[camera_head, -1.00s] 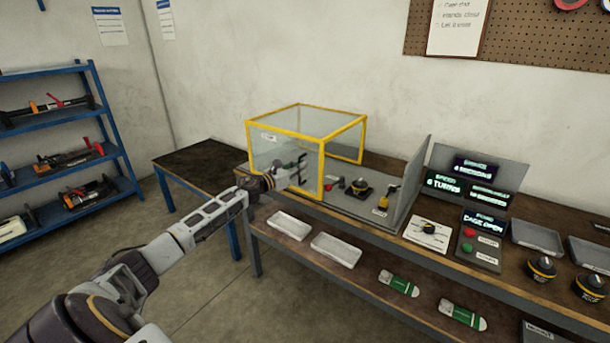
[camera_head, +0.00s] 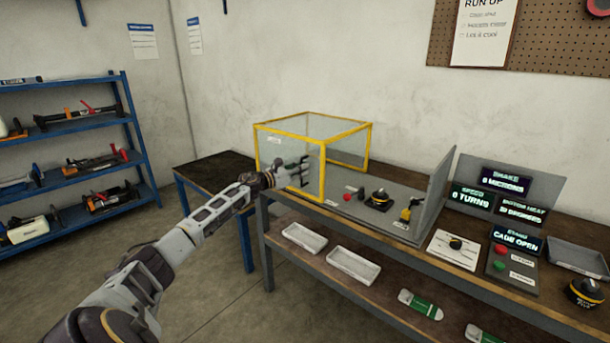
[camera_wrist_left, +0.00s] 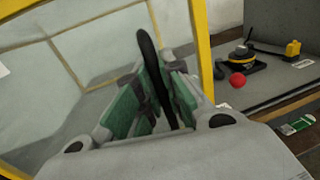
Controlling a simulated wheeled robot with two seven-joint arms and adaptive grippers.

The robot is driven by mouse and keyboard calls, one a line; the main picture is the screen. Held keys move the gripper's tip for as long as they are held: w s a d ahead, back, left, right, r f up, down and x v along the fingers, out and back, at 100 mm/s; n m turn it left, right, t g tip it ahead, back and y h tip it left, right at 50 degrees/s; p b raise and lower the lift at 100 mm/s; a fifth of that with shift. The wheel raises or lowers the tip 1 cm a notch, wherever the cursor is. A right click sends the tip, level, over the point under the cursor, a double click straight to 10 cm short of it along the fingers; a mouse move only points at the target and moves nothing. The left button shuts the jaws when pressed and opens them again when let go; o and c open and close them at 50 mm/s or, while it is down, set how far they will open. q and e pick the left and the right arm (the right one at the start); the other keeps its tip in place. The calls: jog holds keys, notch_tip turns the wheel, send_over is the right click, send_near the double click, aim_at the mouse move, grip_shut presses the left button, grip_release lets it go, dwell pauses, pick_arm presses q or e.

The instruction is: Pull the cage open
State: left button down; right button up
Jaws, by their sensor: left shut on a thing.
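The cage (camera_head: 313,127) has a yellow frame and clear panels. It stands at the left end of the workbench, left of the grey base plate's fittings. My left gripper (camera_head: 295,172) is at the cage's front face near its right post. In the left wrist view, its green-padded fingers are shut on a dark upright bar, the cage handle (camera_wrist_left: 148,50). The yellow cage post (camera_wrist_left: 202,50) stands just right of the fingers. The handle's lower part is hidden between the pads. My right gripper is not in view.
A red button (camera_head: 347,197), a black fitting (camera_head: 379,200) and a yellow fitting (camera_head: 406,214) stand right of the cage. A grey upright panel (camera_head: 434,195) is beyond them. A dark side table (camera_head: 210,170) is at left. A display (camera_head: 515,240) reads "CAGE OPEN".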

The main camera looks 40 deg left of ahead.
pick_arm(q)
jog(key=shift+a, duration=0.3)
jog(key=c, duration=1.5)
grip_release()
jog(key=shift+c, duration=0.2)
jog(key=shift+s, duration=0.25)
jog(key=v, duration=1.1)
jog(key=shift+s, duration=0.2)
jog(key=shift+a, duration=0.1)
dwell(0.6)
